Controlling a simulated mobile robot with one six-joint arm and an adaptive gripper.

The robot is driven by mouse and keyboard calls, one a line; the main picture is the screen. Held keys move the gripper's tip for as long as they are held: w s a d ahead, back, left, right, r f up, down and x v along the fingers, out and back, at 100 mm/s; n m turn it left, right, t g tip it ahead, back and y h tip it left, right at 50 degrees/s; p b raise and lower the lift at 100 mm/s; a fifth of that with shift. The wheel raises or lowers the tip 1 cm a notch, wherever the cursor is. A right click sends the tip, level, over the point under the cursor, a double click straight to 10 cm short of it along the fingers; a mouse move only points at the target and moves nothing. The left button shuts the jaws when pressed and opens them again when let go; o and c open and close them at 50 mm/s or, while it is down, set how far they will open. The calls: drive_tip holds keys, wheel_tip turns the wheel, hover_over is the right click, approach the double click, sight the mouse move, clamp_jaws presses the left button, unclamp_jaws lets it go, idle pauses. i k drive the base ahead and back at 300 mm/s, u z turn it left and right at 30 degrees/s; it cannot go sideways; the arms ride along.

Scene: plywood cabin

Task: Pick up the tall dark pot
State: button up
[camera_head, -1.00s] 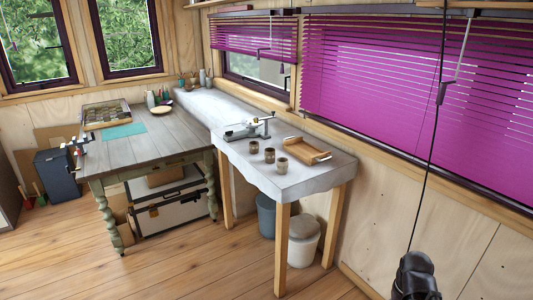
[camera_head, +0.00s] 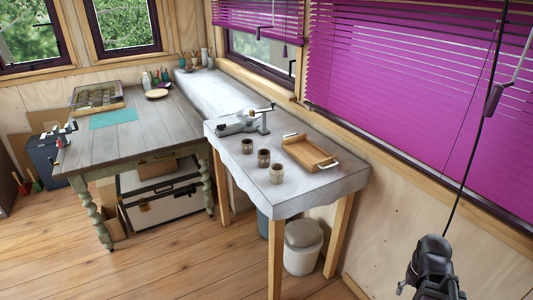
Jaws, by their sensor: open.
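Three small brownish pots stand upright in a slanting row on the pale bench (camera_head: 235,178): a far pot (camera_head: 247,146), a middle pot (camera_head: 264,158) and a near pot (camera_head: 277,173). They look much alike at this size, and I cannot tell which one is the tall dark pot. My gripper (camera_head: 432,268) is black, at the lower right of the head view, well to the right of the bench and apart from the pots. It is open with nothing seen in it.
A wooden tray (camera_head: 293,152) lies right of the pots, and a metal device (camera_head: 245,122) stands behind them. A grey-green table (camera_head: 150,136) adjoins at the left. A lidded bin (camera_head: 303,245) stands under the bench. Floor in front is clear. A dark cord hangs above my gripper.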

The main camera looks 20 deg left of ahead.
sight(264, 157)
drive_tip(key=z, duration=0.05)
drive_tip(key=i, duration=0.95)
drive_tip(key=u, duration=0.75)
drive_tip(key=k, duration=0.2)
drive_tip(key=u, duration=1.8)
